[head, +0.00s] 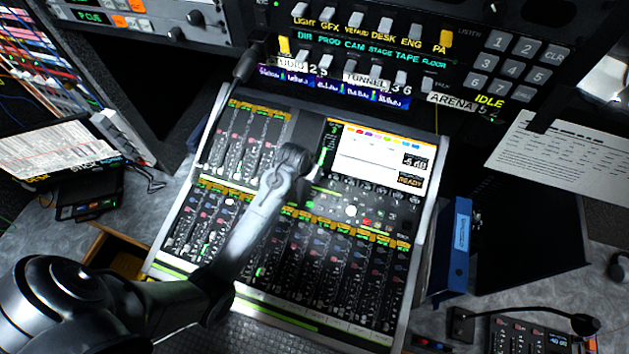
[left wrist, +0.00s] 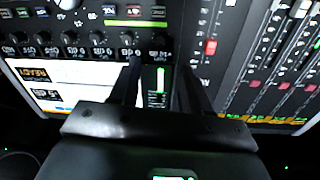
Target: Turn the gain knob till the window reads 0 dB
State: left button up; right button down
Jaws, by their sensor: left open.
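The mixing console (head: 325,118) has a lit screen at its upper right. The small readout window (head: 414,162) on that screen looks like -5 dB, with READY (head: 410,181) below it. A row of small dark knobs (head: 365,187) runs under the screen; it also shows in the left wrist view (left wrist: 70,46). A pale round knob (head: 351,210) sits below that row. I cannot tell which is the gain knob. My left gripper (left wrist: 160,66) is open above the screen's edge, with one small knob (left wrist: 158,46) just beyond its fingertips. Nothing shows between the fingers. My right gripper is out of view.
Fader strips (head: 330,265) fill the lower console. An intercom panel (head: 400,45) with switches and a keypad overhangs the back. A blue binder (head: 460,240) stands close at the right. A gooseneck microphone (head: 520,312) is at the lower right.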

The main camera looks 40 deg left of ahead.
pick_arm(q)
jog(key=x, duration=1)
jog(key=shift+c, duration=0.2)
grip_shut()
